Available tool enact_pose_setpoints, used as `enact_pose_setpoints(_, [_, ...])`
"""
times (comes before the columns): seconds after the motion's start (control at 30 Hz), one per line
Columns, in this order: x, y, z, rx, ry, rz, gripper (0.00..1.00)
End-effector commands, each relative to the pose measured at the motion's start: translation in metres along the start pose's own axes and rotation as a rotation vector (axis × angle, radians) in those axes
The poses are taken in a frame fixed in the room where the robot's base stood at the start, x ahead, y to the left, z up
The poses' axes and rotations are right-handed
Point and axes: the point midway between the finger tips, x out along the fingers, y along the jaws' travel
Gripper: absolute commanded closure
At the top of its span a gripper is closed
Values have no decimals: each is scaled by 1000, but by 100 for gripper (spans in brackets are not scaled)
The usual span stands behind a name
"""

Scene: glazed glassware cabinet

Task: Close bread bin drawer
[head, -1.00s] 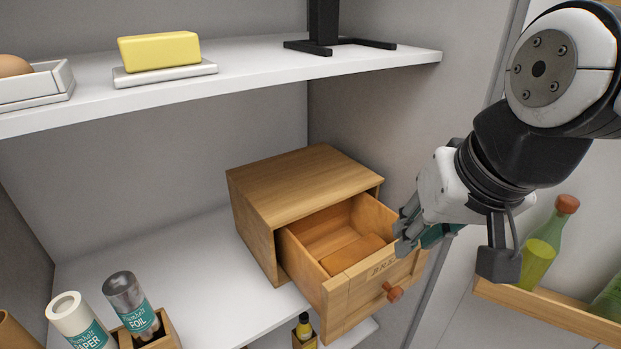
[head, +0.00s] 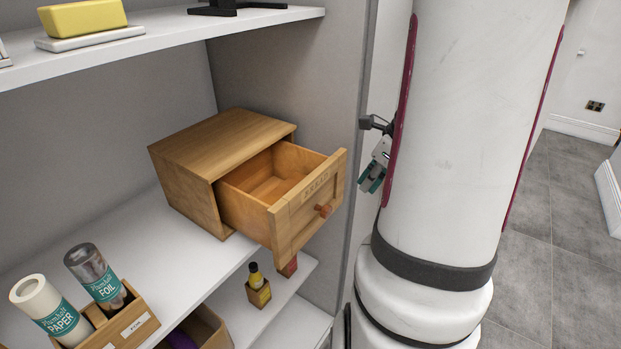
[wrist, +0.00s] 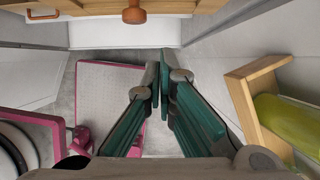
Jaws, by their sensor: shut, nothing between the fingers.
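The wooden bread bin (head: 220,150) stands on the white shelf in the head view. Its drawer (head: 305,205) is pulled far out, with part of its inside visible. The drawer front has a round reddish knob (head: 323,210). In the wrist view the knob (wrist: 134,12) and a strip of wood show at the top edge. My gripper (head: 371,180) is to the right of the drawer front, apart from it. In the wrist view its teal-padded fingers (wrist: 161,72) are together and hold nothing.
A holder (head: 120,320) with paper and foil rolls stands front left. A small bottle (head: 257,285) is on the shelf below. Butter (head: 82,18) sits on the upper shelf. In the wrist view a wooden rack (wrist: 240,95) with a green bottle (wrist: 285,122) is right of the fingers.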

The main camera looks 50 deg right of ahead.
Motion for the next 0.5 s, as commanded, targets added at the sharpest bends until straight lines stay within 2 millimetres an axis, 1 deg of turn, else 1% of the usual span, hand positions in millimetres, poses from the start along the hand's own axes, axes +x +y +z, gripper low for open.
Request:
enact_pose_setpoints(0.17, [28,2,0,-2,3,6,100])
enact_pose_setpoints(0.5, [95,2,0,-5,3,6,100])
